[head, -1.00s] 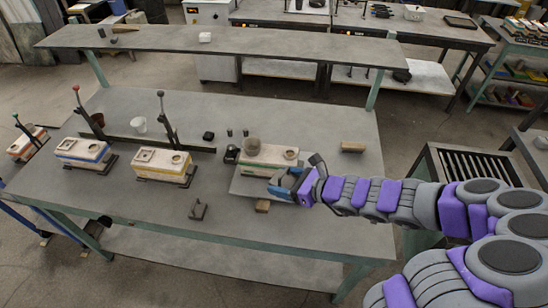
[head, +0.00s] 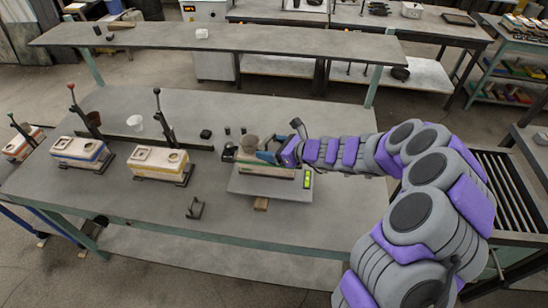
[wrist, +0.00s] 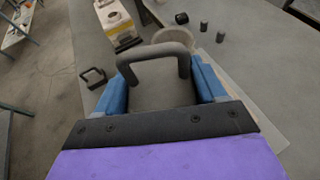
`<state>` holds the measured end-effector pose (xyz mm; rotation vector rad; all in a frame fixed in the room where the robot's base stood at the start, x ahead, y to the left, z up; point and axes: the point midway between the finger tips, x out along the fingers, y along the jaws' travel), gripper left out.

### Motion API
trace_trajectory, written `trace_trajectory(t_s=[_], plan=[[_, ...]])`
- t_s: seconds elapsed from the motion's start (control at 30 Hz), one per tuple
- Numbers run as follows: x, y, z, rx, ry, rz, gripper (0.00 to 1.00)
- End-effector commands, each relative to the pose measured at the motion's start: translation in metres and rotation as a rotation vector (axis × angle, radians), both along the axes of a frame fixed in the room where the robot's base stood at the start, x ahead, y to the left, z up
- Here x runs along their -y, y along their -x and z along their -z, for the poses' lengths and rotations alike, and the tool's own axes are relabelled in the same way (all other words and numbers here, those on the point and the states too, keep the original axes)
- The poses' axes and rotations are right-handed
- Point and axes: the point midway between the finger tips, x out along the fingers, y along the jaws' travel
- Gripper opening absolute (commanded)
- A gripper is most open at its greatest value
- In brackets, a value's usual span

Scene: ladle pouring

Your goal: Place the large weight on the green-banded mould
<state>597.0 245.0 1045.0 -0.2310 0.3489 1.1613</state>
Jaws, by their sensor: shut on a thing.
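The large weight (wrist: 160,95) is a dark grey block with an arched handle, seen close up in the wrist view. My gripper (head: 252,155) is shut on it, with blue fingers on both sides. The mould (head: 268,172) is a pale block lying on a grey plate at the right part of the bench; my gripper is over its top. A grey round cup (head: 250,143) stands at the mould's back, and it also shows in the wrist view (wrist: 172,37). My gripper hides much of the mould's top and band. I cannot tell whether the weight touches the mould.
The plate has a lit green display (head: 308,180). A dark object (head: 228,153) is at the mould's left end. A yellow-banded mould (head: 157,163) and a blue-banded mould (head: 82,150) stand left. A small dark bracket (head: 195,208) lies in front. A raised shelf (head: 220,38) spans the back.

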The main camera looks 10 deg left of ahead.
Motion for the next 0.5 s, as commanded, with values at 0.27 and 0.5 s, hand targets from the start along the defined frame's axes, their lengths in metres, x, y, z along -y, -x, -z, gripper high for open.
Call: trace_trajectory(t_s=[0.27,0.5], plan=[[-0.007,-0.02,0.0,0.002,-0.005,0.0,0.0],[-0.011,-0.026,0.007,-0.001,-0.005,0.001,0.0]])
